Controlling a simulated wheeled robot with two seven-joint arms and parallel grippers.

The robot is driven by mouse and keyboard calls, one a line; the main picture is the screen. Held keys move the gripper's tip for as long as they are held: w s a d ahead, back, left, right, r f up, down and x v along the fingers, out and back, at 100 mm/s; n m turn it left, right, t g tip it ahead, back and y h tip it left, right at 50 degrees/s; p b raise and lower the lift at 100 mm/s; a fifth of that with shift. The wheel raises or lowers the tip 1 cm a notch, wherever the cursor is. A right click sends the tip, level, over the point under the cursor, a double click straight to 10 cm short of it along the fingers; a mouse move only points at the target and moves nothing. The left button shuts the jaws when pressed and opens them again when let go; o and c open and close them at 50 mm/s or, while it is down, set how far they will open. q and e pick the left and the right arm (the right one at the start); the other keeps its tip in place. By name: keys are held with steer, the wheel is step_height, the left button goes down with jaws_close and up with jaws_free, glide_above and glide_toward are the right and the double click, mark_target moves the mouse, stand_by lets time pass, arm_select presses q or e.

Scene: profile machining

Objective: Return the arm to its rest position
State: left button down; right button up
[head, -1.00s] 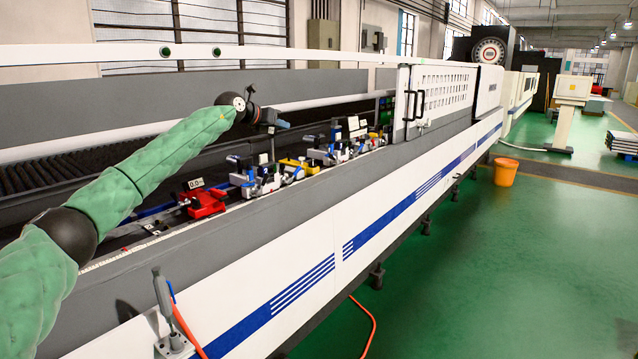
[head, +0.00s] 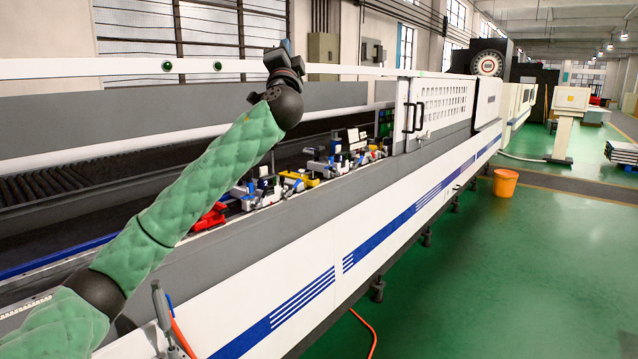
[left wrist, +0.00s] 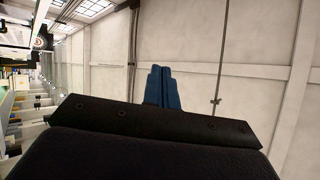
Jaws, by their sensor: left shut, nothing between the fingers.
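My left arm, in a green quilted sleeve, reaches in from the left in the head view. Its gripper (head: 287,46) is raised above the machine bed and points upward, in front of the white rail and wall. In the left wrist view the blue fingers (left wrist: 163,88) are together with nothing between them, against a pale wall. My right gripper is in neither view.
The long white and grey machine (head: 330,243) runs from front left to back right. Several clamps (head: 265,190) and a red fixture (head: 211,217) sit on its bed, partly behind my arm. An orange bucket (head: 505,183) stands on the open green floor.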

arm_select(q)
steer(key=s+a+f+n+g+h, duration=0.1)
steer(key=s+f+n+g, duration=0.35)
steer(key=f, duration=1.05)
steer(key=s+a+f+n+g, duration=0.1)
steer(key=s+f+g, duration=0.55)
steer(key=f, duration=0.95)
steer(key=s+a+f+n+g+h, duration=0.1)
steer(key=s+f+n+g, duration=0.15)
steer(key=s+f, duration=0.9)
steer(key=s+a+f+n+g, duration=0.1)
steer(key=s+f+g, duration=0.1)
steer(key=s+f, duration=0.7)
steer(key=s+a+f+n+g+p, duration=0.15)
steer(key=s+f, duration=0.35)
steer(key=f, duration=0.8)
steer(key=s+a+f+g+b, duration=0.1)
steer(key=s+f+g, duration=0.2)
steer(key=s+f, duration=0.6)
steer(key=s+f+g, duration=0.3)
steer(key=s+f, duration=1)
steer(key=s, duration=0.2)
steer(key=shift+s+d+g+h+p, duration=0.2)
steer(key=shift+g+h+p, duration=0.15)
steer(key=shift+g+h, duration=0.05)
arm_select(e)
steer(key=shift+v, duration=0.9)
